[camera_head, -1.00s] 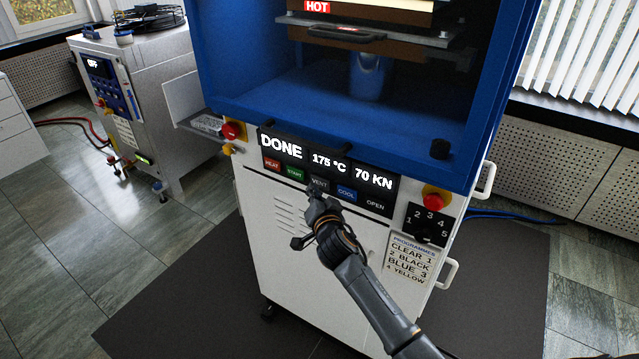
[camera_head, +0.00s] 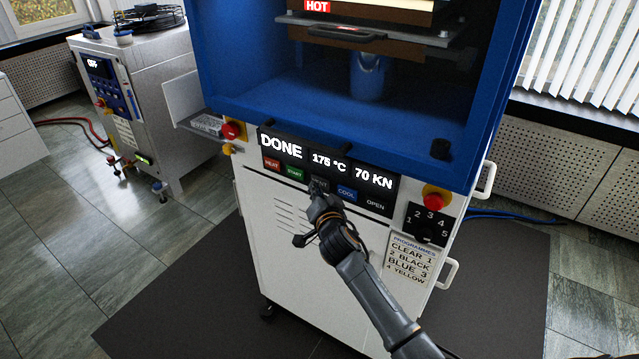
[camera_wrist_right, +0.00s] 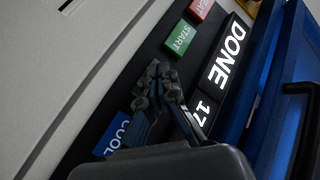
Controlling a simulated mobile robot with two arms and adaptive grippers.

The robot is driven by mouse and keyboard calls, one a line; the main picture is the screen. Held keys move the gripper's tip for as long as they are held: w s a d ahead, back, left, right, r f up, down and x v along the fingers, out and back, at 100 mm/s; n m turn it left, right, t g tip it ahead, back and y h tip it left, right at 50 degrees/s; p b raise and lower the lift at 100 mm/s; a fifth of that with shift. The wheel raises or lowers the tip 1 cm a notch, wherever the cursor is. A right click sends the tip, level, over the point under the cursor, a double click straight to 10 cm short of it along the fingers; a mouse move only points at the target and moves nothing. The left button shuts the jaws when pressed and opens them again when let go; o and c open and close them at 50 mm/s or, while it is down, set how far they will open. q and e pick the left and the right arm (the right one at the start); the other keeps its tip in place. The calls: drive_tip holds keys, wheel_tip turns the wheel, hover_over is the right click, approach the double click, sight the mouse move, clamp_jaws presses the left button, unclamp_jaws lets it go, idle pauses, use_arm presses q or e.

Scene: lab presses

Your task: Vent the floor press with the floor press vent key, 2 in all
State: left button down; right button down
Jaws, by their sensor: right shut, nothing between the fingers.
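The floor press (camera_head: 255,225) is a white cabinet with a blue upper housing. Its panel reads DONE, 175 °C and 70 KN. The grey vent key (camera_head: 322,185) sits between the green START key (camera_head: 294,173) and the blue COOL key (camera_head: 346,193), mostly covered by my right gripper (camera_head: 318,188). In the right wrist view the shut, empty gripper (camera_wrist_right: 157,72) is over the strip between START (camera_wrist_right: 180,38) and COOL (camera_wrist_right: 113,135), with the vent key hidden behind it. I cannot tell whether the fingertips touch the key. My left gripper is not in view.
HEAT (camera_head: 272,164) and OPEN (camera_head: 375,205) keys share the row. The platen (camera_head: 360,32) above is marked HOT. Another machine reading OFF (camera_head: 135,100) stands at left.

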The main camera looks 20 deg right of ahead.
drive_tip(key=shift+w+d, duration=0.25)
drive_tip(key=shift+d, duration=0.1)
idle(0.7)
drive_tip(key=shift+s+a, duration=0.1)
drive_tip(key=shift+a, duration=0.05)
drive_tip(key=shift+s+a, duration=0.45)
drive_tip(key=shift+a, duration=0.1)
drive_tip(key=shift+s+a, duration=0.75)
drive_tip(key=shift+a, duration=0.25)
drive_tip(key=shift+s+a, duration=0.75)
drive_tip(key=shift+a, duration=0.2)
